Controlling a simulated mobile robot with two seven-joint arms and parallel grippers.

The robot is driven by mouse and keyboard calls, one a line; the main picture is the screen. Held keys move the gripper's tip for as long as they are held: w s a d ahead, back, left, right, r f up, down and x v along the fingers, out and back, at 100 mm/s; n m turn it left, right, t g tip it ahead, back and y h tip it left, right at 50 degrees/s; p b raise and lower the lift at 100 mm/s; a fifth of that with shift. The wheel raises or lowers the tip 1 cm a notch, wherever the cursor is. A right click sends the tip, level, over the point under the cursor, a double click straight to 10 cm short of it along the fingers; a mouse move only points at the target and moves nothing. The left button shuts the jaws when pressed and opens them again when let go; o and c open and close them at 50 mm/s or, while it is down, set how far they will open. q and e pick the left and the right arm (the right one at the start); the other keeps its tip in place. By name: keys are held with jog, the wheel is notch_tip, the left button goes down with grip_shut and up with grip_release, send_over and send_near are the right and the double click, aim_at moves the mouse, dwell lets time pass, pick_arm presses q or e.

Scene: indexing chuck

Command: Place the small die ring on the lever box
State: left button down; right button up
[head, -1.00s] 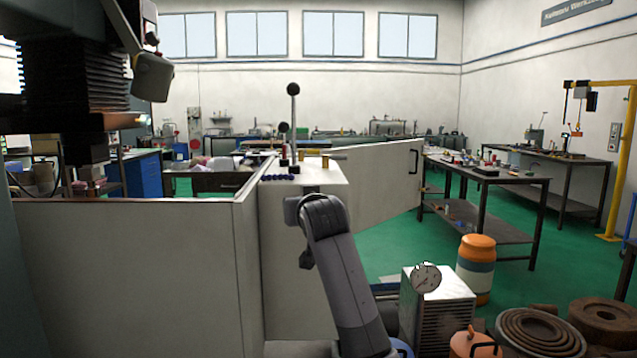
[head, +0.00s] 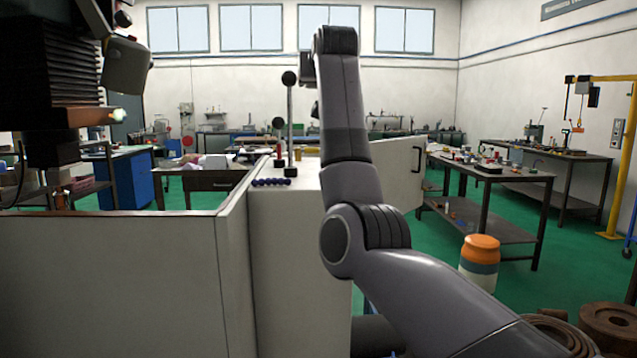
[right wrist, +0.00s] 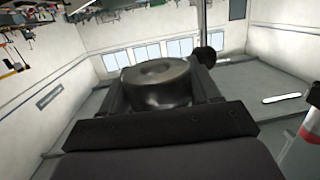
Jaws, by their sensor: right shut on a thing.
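The small die ring (right wrist: 157,84) is a dark, shiny metal ring with a hole in its top. In the right wrist view it sits between the two fingers of my right gripper (right wrist: 160,76), which is shut on it. In the head view my right arm stands raised in front of the lever box (head: 297,262), and its wrist is above the box top. The arm hides the ring and the right side of the box there. The lever box is a pale cabinet with upright ball-ended levers (head: 289,115) and a row of dark blue knobs (head: 271,182). My left gripper is not in view.
A pale panel (head: 110,275) stands left of the box, below dark machine parts (head: 72,65). A pale door (head: 400,170) stands open behind my arm. A dark workbench (head: 490,180) and an orange-topped drum (head: 480,262) are on the right.

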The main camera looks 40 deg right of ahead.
jog(key=shift+w+f+n+t+y+p, duration=0.1)
jog(key=shift+w+n+t+y+p, duration=0.15)
jog(key=shift+n+t+y, duration=0.35)
jog(key=shift+w+f+n+t+y+p, duration=0.15)
jog(key=shift+n+t+y, duration=0.25)
jog(key=shift+n+y, duration=0.4)
jog(key=shift+n+t+y, duration=0.4)
jog(key=shift+n+y, duration=0.3)
jog(key=shift+y, duration=0.5)
jog(key=shift+s+a+r+n+y+p, duration=0.1)
jog(key=shift+n+y+p, duration=0.15)
jog(key=shift+n+y, duration=0.25)
jog(key=shift+s+a+r+n+y+p, duration=0.1)
jog(key=shift+n+y+p, duration=0.15)
jog(key=shift+y, duration=0.35)
jog(key=shift+n+y, duration=1.05)
jog(key=shift+y, duration=0.45)
jog(key=b, duration=0.2)
send_over(316, 183)
jog(key=f, duration=1.5)
jog(key=shift+w+d, duration=0.15)
jog(key=shift+w, duration=0.05)
jog(key=shift+f, duration=2.2)
